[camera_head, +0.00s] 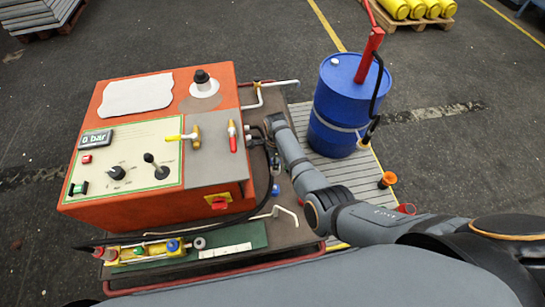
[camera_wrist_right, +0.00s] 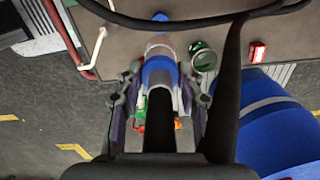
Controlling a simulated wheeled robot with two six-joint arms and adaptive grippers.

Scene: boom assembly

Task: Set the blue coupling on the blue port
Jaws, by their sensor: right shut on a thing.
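The blue coupling (camera_wrist_right: 160,72), a silver cylinder with a blue band, is between the fingers of my right gripper (camera_wrist_right: 161,103) in the right wrist view. The fingers are shut on it from both sides. In the head view my right arm reaches to the right side of the orange machine, and I cannot make out its gripper clearly. The blue port (camera_head: 173,245) looks to be the blue fitting at the right end of a yellow block (camera_head: 155,249), beside green and red fittings. It stands apart from my right arm. My left gripper is not in view.
The orange machine (camera_head: 205,209) fills the middle left. Black hoses (camera_wrist_right: 185,25) cross above the coupling in the wrist view. A green cup-like part (camera_wrist_right: 203,56) and a red part (camera_wrist_right: 257,52) lie on the brown deck. A blue drum (camera_head: 335,115) stands behind my right arm.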

